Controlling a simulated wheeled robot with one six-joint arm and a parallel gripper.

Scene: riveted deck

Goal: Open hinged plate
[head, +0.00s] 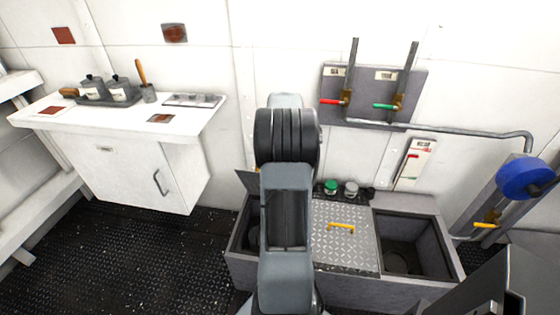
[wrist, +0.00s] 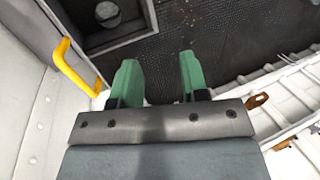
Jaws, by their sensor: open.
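The hinged plate (head: 345,252) is a grey, diamond-patterned cover with a yellow handle (head: 341,226). In the head view it lies flat and shut over the middle of a grey floor box (head: 290,287), and my arm stands just left of it. My gripper (wrist: 160,75) shows in the wrist view with two green fingers apart and nothing between them; my arm hides it in the head view. A yellow handle (wrist: 75,68) shows left of the fingers in the wrist view, apart from them. I cannot tell how far below the fingers it is.
An open compartment (head: 412,245) lies right of the plate; another at left is partly hidden by my arm. Green-topped and grey jars (head: 331,187) stand behind the plate. A lever panel (head: 375,97) and pipe are on the wall. A white cabinet (head: 140,172) stands left, beside clear dark floor.

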